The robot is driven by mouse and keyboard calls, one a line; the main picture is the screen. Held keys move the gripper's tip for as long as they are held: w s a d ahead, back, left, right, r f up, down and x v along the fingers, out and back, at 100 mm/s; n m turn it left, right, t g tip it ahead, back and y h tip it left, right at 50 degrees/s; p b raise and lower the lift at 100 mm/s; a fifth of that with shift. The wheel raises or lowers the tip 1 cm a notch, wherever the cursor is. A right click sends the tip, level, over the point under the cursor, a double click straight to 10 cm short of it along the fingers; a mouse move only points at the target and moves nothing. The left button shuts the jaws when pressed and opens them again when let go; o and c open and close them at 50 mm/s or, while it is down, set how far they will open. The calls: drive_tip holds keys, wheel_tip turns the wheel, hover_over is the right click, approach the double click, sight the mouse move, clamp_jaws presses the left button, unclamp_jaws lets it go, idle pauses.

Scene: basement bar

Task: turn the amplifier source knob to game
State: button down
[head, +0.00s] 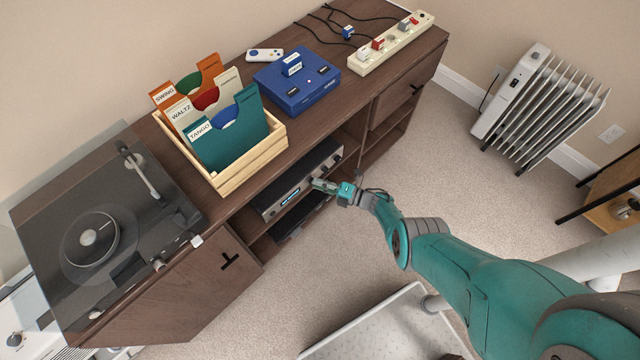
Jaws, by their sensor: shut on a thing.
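The amplifier (272,210) is a silver-fronted unit with a small lit blue display (291,197). It sits on the open shelf of the brown cabinet. My gripper (318,184) reaches in from the right and is shut at the amplifier's front panel, to the right of the display, on a knob there. The gripper's fingers hide that knob, so its pointer and the position labels cannot be read. Another knob (338,157) shows at the right end of the panel, clear of the fingers.
The cabinet top (232,62) holds a turntable (95,240), a wooden crate (232,172) of records, a blue game console (297,85), a remote (264,55) and a power strip (390,45). A dark device (300,222) lies below the amplifier. A white radiator (530,110) stands right; carpet is open between.

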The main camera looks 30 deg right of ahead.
idle(0.4)
drive_tip(key=c, duration=1)
unclamp_jaws()
drive_tip(key=v, duration=1.2)
drive_tip(key=shift+f, duration=0.1)
